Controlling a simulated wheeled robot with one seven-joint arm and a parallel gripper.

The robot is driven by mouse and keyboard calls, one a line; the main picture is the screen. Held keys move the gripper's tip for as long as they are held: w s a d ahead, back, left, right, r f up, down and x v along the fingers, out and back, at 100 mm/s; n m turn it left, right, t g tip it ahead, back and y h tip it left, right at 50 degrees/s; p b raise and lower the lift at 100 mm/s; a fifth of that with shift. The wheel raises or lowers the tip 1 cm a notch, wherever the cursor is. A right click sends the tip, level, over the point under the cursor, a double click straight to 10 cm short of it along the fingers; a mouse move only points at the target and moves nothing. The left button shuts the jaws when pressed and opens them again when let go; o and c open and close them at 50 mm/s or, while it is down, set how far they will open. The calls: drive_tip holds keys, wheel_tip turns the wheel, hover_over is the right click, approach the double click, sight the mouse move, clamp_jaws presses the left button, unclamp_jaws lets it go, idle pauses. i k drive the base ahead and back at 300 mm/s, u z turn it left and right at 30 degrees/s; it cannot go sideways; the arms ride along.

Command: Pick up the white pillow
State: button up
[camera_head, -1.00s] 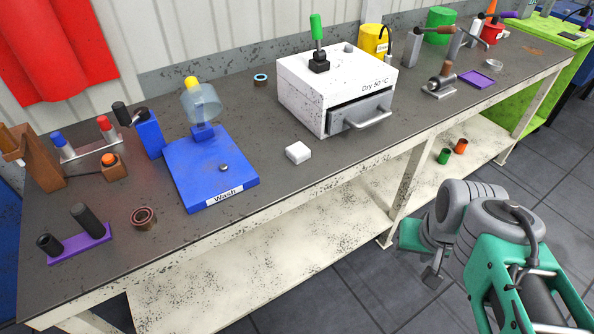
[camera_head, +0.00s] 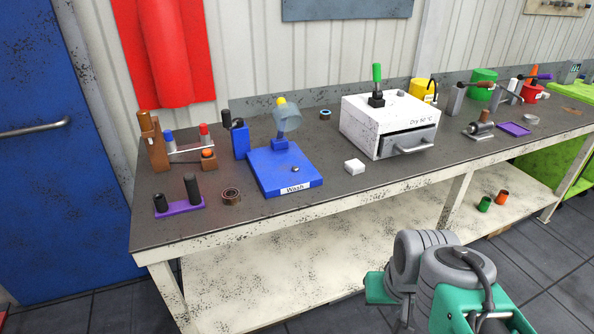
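No pillow in the sense of a cushion is in view. A small white block (camera_head: 354,166) with rounded edges, which may be the white pillow, lies on the dark worktop of the bench. It sits between the blue wash stand (camera_head: 300,187) and the white oven marked "Dry 50 °C" (camera_head: 362,128). Nothing touches it. My arm, green and grey, shows at the lower right, in front of the bench and apart from the block. My gripper's fingers cannot be made out in this view.
The worktop (camera_head: 335,201) is bare in front of the block. A copper-coloured ring (camera_head: 232,196) and a purple tray with black pegs (camera_head: 180,207) stand at the left. The bench's lower shelf holds a green cup (camera_head: 485,204) and an orange cup (camera_head: 502,196).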

sight(354, 166)
drive_tip(key=u, duration=0.8)
drive_tip(key=i, duration=1)
